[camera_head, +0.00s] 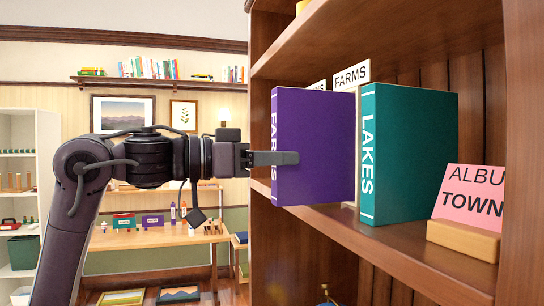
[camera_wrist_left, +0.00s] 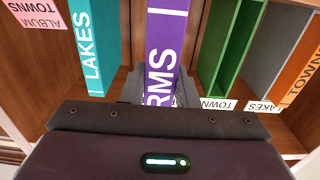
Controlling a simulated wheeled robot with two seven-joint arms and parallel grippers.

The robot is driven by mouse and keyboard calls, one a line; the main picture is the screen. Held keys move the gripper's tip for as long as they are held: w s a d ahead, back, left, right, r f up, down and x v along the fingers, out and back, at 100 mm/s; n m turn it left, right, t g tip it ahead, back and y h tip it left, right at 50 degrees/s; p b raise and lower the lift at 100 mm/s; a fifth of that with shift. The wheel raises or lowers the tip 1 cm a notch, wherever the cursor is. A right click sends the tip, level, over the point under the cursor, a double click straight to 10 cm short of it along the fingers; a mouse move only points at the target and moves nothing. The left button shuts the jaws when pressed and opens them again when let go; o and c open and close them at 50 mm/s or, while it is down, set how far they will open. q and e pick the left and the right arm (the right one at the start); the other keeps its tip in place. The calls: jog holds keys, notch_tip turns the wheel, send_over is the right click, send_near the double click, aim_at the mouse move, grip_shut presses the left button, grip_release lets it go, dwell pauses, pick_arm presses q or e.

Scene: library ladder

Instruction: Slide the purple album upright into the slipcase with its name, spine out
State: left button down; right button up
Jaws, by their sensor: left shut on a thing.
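The purple album (camera_head: 313,147), lettered FARMS, stands upright with its spine facing out toward the left. My left gripper (camera_head: 275,158) is shut on it near the spine, and its front part juts out past the shelf edge. In the left wrist view the purple spine (camera_wrist_left: 165,45) rises between the fingers, with its first letters hidden. A white FARMS card (camera_head: 351,75) shows above and behind the album. The slipcase under that card is mostly hidden, so I cannot tell how far in the album is. My right gripper is not in view.
A teal LAKES album (camera_head: 410,155) stands close right of the purple one. A pink ALBUM TOWNS card (camera_head: 470,194) sits on a wooden block (camera_head: 462,240). The left wrist view shows a green case (camera_wrist_left: 222,45) and an orange spine (camera_wrist_left: 300,75) on the other side.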

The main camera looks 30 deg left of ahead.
aim_at(328, 159)
pick_arm(q)
jog(key=shift+p+x, duration=0.95)
jog(key=shift+x, duration=1.2)
jog(key=shift+p+x, duration=1.55)
jog(key=shift+x, duration=1.35)
jog(key=c, duration=1)
grip_release()
jog(key=shift+d, duration=0.15)
jog(key=shift+c, duration=0.2)
jog(key=shift+f, duration=0.1)
jog(key=shift+s+a+f+b, duration=0.1)
jog(key=shift+s+a+b, duration=0.25)
jog(key=shift+b, duration=0.15)
jog(key=b+v, duration=0.3)
jog(key=v, duration=0.4)
jog(key=shift+r, duration=0.25)
